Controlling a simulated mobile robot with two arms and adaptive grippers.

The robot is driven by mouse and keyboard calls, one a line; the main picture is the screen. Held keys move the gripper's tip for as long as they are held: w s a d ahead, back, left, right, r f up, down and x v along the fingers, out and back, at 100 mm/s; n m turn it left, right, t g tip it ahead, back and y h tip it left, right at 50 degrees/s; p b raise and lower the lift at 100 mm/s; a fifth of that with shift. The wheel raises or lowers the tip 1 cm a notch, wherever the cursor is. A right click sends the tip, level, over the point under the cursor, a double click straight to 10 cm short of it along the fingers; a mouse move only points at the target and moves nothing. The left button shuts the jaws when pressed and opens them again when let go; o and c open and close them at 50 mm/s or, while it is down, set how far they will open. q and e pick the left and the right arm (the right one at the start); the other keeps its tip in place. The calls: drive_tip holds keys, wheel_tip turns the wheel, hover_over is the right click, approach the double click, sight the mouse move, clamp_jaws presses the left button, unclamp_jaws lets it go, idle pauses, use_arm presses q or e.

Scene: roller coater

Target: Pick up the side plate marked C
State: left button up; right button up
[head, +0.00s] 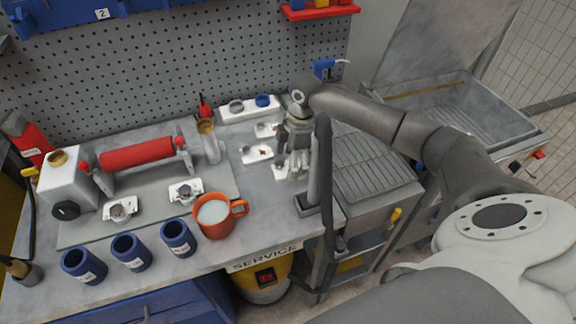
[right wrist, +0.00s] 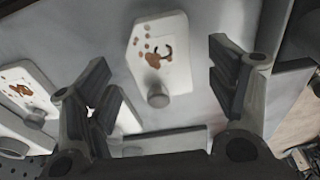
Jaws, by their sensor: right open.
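In the right wrist view, a white side plate (right wrist: 172,40) with brown blotches, a dark curved mark resembling a C and a grey knob lies between the fingers of my right gripper (right wrist: 165,78). The gripper is open, with its fingers apart on either side of the plate. In the head view my right gripper (head: 295,165) points down over the right part of the bench, partly covering a white plate (head: 279,173). Two more white plates with knobs, one nearer (head: 257,155) and one farther (head: 265,130), lie just left of it. My left gripper is not in view.
A roller coater with a red roller (head: 137,153) stands left, with two knobbed white plates before it. An orange mug (head: 219,218) and several blue cups (head: 131,252) line the front edge. A grey post (head: 319,165) stands close right of the gripper, beside a ribbed drainer (head: 370,170).

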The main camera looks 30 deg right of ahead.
drive_tip(key=shift+a+f, duration=0.1)
drive_tip(key=shift+f, duration=0.5)
drive_tip(key=c, duration=1.2)
drive_tip(key=shift+r, duration=0.1)
